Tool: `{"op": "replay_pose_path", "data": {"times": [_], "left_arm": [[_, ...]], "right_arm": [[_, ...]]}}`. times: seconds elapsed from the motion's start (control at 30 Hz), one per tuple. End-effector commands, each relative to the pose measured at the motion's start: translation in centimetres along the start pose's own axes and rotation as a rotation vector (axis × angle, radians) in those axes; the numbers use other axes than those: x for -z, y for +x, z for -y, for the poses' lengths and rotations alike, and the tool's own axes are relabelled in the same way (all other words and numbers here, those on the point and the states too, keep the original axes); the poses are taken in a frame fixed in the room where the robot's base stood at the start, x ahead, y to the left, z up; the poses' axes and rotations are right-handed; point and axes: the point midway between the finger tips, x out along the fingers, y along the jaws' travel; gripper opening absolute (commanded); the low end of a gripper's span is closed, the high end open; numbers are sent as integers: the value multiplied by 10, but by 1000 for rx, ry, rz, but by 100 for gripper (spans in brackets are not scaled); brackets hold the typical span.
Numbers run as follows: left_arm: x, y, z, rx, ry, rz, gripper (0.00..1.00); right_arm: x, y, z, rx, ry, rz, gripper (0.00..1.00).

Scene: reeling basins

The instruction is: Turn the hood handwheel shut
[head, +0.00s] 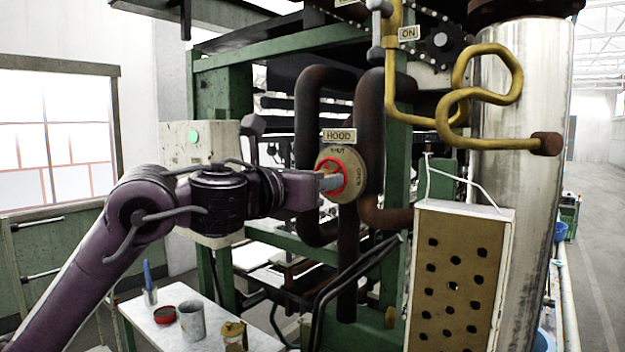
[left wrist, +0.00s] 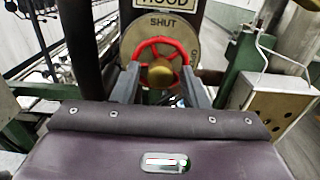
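The hood handwheel (head: 331,178) is a small red wheel on a round plate (head: 350,160) marked SHUT at the top and OPEN at the right, below a HOOD label (head: 339,135). In the left wrist view, the red wheel (left wrist: 160,47) shows a brass hub, with SHUT above it. My left gripper (head: 328,183) is right at the wheel. Its two grey fingers (left wrist: 160,70) are apart, with tips at the wheel's left and right lower edges. I cannot tell whether they press on the rim. My right gripper is in neither view.
Thick rusty pipes (head: 312,100) surround the plate. A yellow bent pipe (head: 485,95) and a metal column (head: 510,190) stand at right, with a perforated box (head: 455,285) in front. A white table (head: 255,338) with a grey mug (head: 192,320) is below my left arm.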

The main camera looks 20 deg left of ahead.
Motion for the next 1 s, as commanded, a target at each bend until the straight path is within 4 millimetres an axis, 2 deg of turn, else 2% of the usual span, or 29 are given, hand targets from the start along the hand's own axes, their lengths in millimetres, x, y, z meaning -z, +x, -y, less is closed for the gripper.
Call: {"op": "replay_pose_path", "data": {"times": [0.07, 0.33, 0.43, 0.53, 1.0], "left_arm": [[0, 0, 0, 0, 1, 0, 37], [0, 0, 0, 0, 1, 0, 2], [0, 0, 0, -1, 18, 0, 1], [0, -1, -1, -3, 126, 1, 1], [1, -1, 0, -2, 930, 1, 1]], "right_arm": [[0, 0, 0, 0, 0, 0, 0], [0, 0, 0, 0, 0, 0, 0], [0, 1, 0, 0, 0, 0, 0], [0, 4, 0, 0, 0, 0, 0], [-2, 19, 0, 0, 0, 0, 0]]}}
